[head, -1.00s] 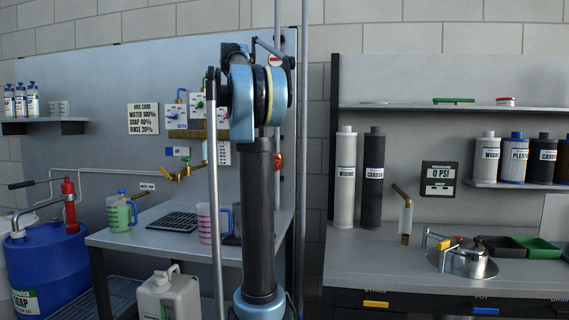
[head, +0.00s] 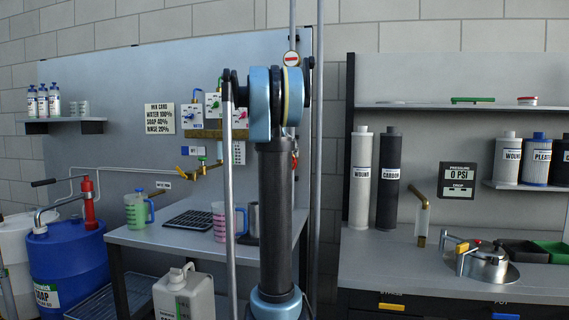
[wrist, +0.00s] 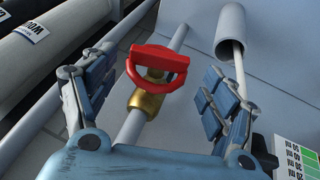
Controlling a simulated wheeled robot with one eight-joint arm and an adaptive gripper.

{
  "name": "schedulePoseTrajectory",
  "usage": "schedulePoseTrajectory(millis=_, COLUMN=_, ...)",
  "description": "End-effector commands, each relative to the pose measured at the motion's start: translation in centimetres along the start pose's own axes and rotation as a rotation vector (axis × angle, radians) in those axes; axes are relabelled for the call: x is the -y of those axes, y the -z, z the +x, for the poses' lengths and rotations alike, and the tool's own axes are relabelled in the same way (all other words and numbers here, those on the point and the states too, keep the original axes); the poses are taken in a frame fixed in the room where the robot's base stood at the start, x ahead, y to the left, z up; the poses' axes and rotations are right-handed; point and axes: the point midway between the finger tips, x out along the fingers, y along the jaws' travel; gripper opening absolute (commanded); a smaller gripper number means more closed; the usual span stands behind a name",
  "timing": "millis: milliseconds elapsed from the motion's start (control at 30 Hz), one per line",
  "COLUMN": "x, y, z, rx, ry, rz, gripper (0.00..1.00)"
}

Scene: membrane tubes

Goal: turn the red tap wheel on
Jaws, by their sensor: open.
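The red tap wheel (wrist: 178,62) sits on a brass valve (wrist: 150,98) on a pale pipe in the wrist view. My gripper (wrist: 140,80) is open, with one finger on the left and one on the right of the wheel and valve. Visible gaps separate both fingers from the wheel in the picture; the depth between them is hard to tell. In the head view a small red part of the wheel (head: 295,158) shows just right of my arm, and my gripper is hidden there.
A bench with jugs (head: 221,222) stands left of my arm. The right bench carries white and dark cartridges (head: 388,180) and a metal pot (head: 489,265). A blue drum (head: 65,262) stands at the left. Vertical pipes (head: 317,120) run close beside my arm.

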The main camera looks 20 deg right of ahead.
Motion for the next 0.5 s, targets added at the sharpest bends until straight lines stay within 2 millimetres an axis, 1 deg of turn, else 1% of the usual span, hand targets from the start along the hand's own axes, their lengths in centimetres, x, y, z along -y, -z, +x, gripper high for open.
schedulePoseTrajectory(millis=33, x=0.0, y=0.0, z=0.7, rx=0.0, ry=0.0, rz=0.001, gripper=0.78)
schedulePoseTrajectory(millis=200, x=-0.1, y=0.0, z=2.1, rx=0.001, ry=-0.001, rz=0.001, gripper=0.78)
schedulePoseTrajectory(millis=500, x=0.0, y=0.0, z=2.6, rx=0.0, ry=0.0, rz=0.0, gripper=0.78)
